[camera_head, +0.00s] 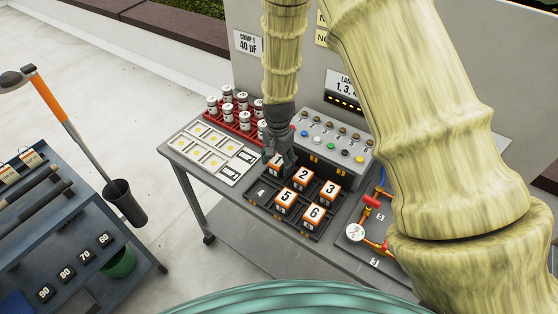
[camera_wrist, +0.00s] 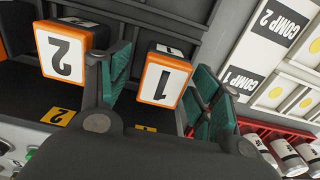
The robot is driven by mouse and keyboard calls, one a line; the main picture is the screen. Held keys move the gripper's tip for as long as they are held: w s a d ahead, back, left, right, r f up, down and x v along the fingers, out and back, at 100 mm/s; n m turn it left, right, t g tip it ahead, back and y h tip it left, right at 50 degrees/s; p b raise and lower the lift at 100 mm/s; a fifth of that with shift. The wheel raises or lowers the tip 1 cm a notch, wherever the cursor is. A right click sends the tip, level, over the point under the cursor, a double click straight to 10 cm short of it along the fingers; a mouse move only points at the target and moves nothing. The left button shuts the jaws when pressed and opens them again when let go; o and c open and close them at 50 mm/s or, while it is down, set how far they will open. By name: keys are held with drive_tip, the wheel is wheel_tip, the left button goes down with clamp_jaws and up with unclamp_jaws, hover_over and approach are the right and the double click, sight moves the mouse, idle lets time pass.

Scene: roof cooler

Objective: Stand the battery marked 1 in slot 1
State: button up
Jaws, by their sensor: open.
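The battery marked 1 (camera_wrist: 165,75), an orange block with a white face, stands in the black tray (camera_head: 251,199), in the back row left of the battery marked 2 (camera_head: 302,177). A yellow slot label, its number hidden, is partly seen in front of it in the wrist view. My gripper (camera_wrist: 162,88) is open around battery 1, with one green-padded finger on each side. One finger is in the gap between batteries 1 and 2. Gaps show between the pads and the battery.
Batteries marked 3 (camera_head: 329,190), 5 (camera_head: 287,198) and 6 (camera_head: 315,212) also stand in the tray; place 4 (camera_head: 262,193) is empty. A grey button box (camera_head: 331,143) stands behind. A red rack (camera_head: 230,122) of white cylinders is at back left.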

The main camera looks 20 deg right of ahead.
sight(278, 161)
drive_tip(key=shift+w, duration=0.1)
wheel_tip(278, 161, up, 12)
drive_tip(key=b, duration=0.4)
idle(0.4)
idle(0.4)
